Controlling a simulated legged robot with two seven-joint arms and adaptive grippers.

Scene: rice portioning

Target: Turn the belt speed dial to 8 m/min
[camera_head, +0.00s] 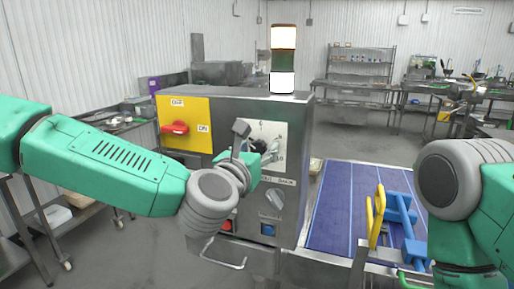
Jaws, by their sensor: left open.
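The belt speed dial has a pale scale plate (283,132) on the front of the steel control box (290,108). Its dark knob (259,145) is partly hidden behind my left gripper. The marks are too small to read surely, so I cannot tell the set speed. My left gripper (243,145) is open in front of the dial's left side, its dark fingers close to the knob. I cannot tell whether they touch it. My right arm stands at the right edge, and its gripper does not show.
A yellow panel with a red switch handle (174,128) is left of the dial. Below are a red button (227,225) and a blue button (268,229). A blue conveyor belt (335,205) with yellow and blue parts (398,212) lies right. A lamp tower (283,60) tops the box.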

